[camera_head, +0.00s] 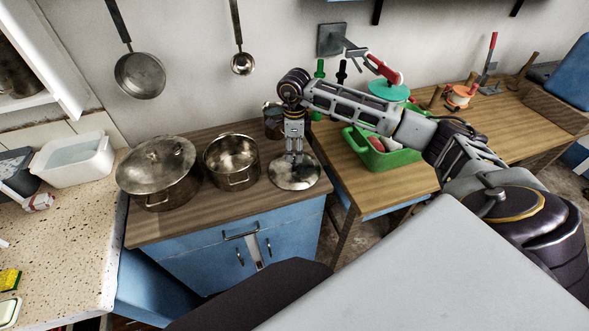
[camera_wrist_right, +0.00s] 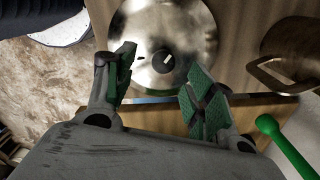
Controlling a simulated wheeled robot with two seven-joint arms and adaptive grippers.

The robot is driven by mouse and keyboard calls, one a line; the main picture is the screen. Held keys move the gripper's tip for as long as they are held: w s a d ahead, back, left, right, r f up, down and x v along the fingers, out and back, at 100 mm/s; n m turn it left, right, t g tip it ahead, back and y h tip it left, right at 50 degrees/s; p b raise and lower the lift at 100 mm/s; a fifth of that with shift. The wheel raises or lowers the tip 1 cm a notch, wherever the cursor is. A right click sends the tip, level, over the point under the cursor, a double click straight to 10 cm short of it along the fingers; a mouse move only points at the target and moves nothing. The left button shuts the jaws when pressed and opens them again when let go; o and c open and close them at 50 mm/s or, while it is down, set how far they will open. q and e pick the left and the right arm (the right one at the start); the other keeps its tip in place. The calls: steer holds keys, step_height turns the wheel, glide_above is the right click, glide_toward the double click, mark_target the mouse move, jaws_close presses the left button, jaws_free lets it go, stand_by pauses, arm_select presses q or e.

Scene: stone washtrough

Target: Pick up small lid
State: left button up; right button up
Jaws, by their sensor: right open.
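The small lid (camera_head: 291,181) is a round, shiny metal disc lying on the wooden counter, right of the open pot. It also shows in the wrist view (camera_wrist_right: 190,28), with its dark central knob (camera_wrist_right: 163,61) between the fingers. My right gripper (camera_head: 294,156) points down over the lid's middle. In the wrist view my right gripper (camera_wrist_right: 158,72) has its green-padded fingers spread apart with the knob between them. I cannot tell whether the fingers touch it. My left gripper is in neither view.
An open pot (camera_head: 232,163) and a larger pot with its lid on (camera_head: 158,174) stand left of the small lid. A metal container (camera_head: 272,115) stands behind it. A green bin (camera_head: 372,158) sits on the wooden table to the right. Ladles hang on the wall.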

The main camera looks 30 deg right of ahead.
mark_target(294, 159)
steer(key=shift+f, duration=0.85)
steer(key=f, duration=0.3)
steer(key=shift+w+d+f+p, duration=0.15)
steer(key=shift+w+f+p, duration=0.05)
steer(key=shift+f+p, duration=0.15)
steer(key=shift+f, duration=0.3)
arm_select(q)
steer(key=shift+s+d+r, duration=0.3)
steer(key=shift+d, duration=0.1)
